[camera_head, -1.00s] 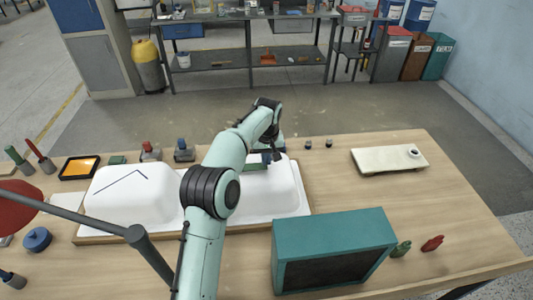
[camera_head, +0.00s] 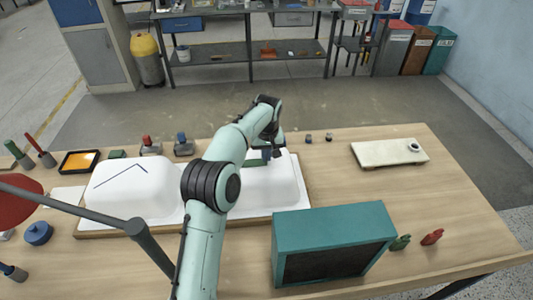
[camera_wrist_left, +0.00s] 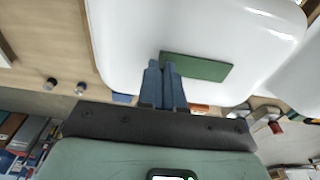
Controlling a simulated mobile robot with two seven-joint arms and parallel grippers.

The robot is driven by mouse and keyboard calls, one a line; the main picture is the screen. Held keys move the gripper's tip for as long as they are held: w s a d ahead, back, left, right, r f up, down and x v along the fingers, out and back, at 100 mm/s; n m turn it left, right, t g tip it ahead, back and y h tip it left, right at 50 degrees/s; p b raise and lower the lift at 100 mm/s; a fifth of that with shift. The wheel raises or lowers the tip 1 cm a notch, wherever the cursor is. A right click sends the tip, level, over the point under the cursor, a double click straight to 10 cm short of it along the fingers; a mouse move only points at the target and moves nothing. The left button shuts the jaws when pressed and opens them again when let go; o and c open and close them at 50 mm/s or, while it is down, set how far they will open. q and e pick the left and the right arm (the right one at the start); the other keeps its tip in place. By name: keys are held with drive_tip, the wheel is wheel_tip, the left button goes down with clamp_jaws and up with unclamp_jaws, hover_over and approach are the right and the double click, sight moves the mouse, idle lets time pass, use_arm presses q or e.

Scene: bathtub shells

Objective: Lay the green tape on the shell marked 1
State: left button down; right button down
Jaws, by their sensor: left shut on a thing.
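Two white shells stand side by side on a wooden-edged board. The left shell (camera_head: 130,192) carries a black angled line on top, perhaps a 1. The right shell (camera_head: 277,188) shows no mark; my left arm partly covers it. My left gripper (camera_head: 270,153) is at the far side of the right shell. In the wrist view its blue fingers (camera_wrist_left: 162,68) are shut on one end of the flat green tape (camera_wrist_left: 203,67). The tape (camera_head: 256,163) appears over the right shell's far part; I cannot tell whether it touches. My right gripper is out of view.
A teal box (camera_head: 335,240) stands front right, with green and red clips (camera_head: 431,237) beside it. A pale slab (camera_head: 388,153) lies at the back right. A grey rod (camera_head: 90,210) with a red disc crosses the left front. Small tools and an orange tray (camera_head: 79,162) are back left.

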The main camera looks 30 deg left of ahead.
use_arm(q)
drive_tip(key=shift+f, duration=0.1)
drive_tip(key=c, duration=0.7)
unclamp_jaws()
drive_tip(key=shift+c, duration=0.2)
drive_tip(key=shift+w+r+p, duration=0.1)
drive_tip(key=shift+r+p, duration=0.9)
drive_tip(key=shift+r, duration=2.55)
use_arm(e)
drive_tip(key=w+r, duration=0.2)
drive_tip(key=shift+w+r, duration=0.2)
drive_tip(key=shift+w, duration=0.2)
